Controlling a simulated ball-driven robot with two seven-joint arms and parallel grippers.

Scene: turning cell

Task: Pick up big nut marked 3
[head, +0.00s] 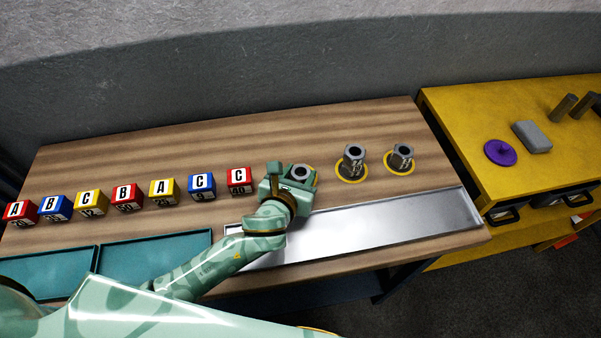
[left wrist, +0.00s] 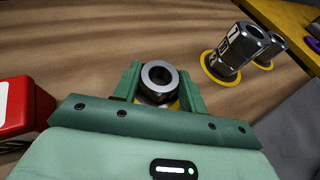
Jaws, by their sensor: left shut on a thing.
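My left gripper (head: 292,184) is shut on a grey metal nut (head: 301,171) at the left end of a row of three nuts. In the left wrist view the gripper fingers (left wrist: 157,88) stand on both sides of this nut (left wrist: 159,77). The nut is upright over a yellow ring, and its marking is hidden. A middle nut (head: 354,160) and a right nut (head: 401,157) stand on yellow rings to its right. They carry white marks too small to read surely; the middle nut also shows in the left wrist view (left wrist: 240,50). My right gripper is out of view.
Several lettered blocks stand in a row to the left, the closest a red block (head: 239,181). A shallow metal tray (head: 390,226) lies along the front edge, with teal trays (head: 155,255) to the left. A yellow cabinet (head: 460,115) stands at the right.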

